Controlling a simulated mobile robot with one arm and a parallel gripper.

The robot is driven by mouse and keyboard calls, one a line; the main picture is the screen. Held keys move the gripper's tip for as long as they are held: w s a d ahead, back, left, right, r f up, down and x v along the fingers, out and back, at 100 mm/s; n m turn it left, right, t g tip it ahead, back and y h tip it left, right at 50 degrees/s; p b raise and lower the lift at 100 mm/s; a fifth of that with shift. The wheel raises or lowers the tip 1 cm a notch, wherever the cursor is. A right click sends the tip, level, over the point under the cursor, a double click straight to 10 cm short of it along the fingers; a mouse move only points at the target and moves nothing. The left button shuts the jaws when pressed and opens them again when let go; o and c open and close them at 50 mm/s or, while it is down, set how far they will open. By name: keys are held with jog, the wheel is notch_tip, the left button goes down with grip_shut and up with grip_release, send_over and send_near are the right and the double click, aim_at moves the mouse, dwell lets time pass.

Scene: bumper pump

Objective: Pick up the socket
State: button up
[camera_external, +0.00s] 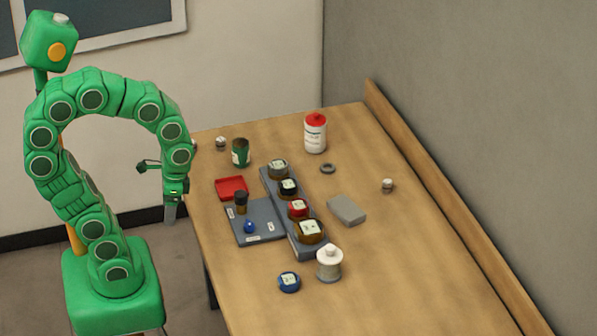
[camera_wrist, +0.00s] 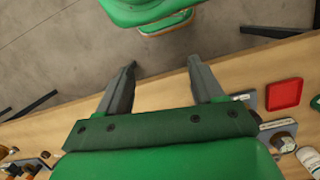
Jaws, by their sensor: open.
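I cannot tell for sure which item is the socket. A small dark-topped, brown-based piece (camera_external: 241,201) stands upright on the grey flat tray (camera_external: 266,232), and a blue pear-shaped piece (camera_external: 249,227) stands beside it. Small pale-topped pieces lie at the back left (camera_external: 220,142) and on the right (camera_external: 387,185) of the table. My gripper (camera_external: 170,214) is off the table's left edge, pointing down, apart from all of these. In the wrist view my gripper (camera_wrist: 162,64) is open and empty, with floor and table edge beyond its fingers.
A grey rack (camera_external: 306,252) holds several round-lidded jars. Around it are a red dish (camera_external: 231,187), a green can (camera_external: 240,153), a red-capped white bottle (camera_external: 315,134), a dark ring (camera_external: 328,168), a grey block (camera_external: 346,210), a white-topped container (camera_external: 329,263) and a blue-lidded jar (camera_external: 289,282). The table's front right is clear.

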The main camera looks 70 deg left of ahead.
jog(key=w+a+f+m+t+h, duration=0.25)
jog(key=w+m+h, duration=0.25)
jog(key=w, duration=1)
jog(key=w+a+t+h, duration=0.3)
jog(key=w+a+t, duration=0.1)
jog(key=w+a, duration=0.7)
jog(key=n+t+y, duration=0.5)
jog(key=t, duration=0.3)
send_near(219, 139)
jog(key=shift+w+d+f, duration=0.1)
jog(key=shift+w+d, duration=0.15)
jog(key=shift+d, duration=0.2)
jog(key=shift+w+d+f, duration=0.15)
jog(key=shift+w+d, duration=0.05)
jog(key=shift+d, duration=0.2)
jog(key=shift+a+f+y, duration=0.1)
jog(key=shift+f+y, duration=0.05)
jog(key=shift+y, duration=0.15)
jog(key=shift+x, duration=1.2)
jog(key=shift+a+x, duration=0.2)
jog(key=shift+x, duration=1.1)
jog(key=shift+a+x, duration=0.25)
jog(key=shift+x, duration=1.05)
jog(key=shift+w, duration=0.15)
